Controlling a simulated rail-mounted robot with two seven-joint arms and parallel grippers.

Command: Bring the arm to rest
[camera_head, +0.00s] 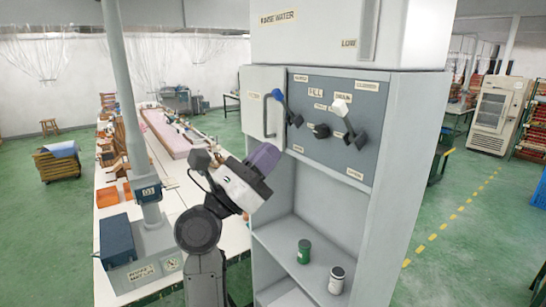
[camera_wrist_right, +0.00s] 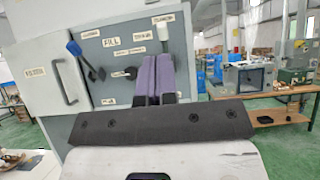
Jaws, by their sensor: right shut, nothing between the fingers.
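My right gripper (camera_head: 265,157) is raised in front of the grey cabinet, left of its control panel. Its purple fingers are shut with nothing between them. The closed fingers also show in the right wrist view (camera_wrist_right: 153,78), where they overlap the lower part of the panel. My left gripper is not in view.
The cabinet's panel (camera_head: 335,117) has a blue-handled lever (camera_head: 283,101), a white-handled lever (camera_head: 343,110) and a black knob (camera_head: 321,131). A green jar (camera_head: 304,252) and a white jar with a dark lid (camera_head: 336,281) stand in its lower bay. A long white table (camera_head: 112,281) runs at the left.

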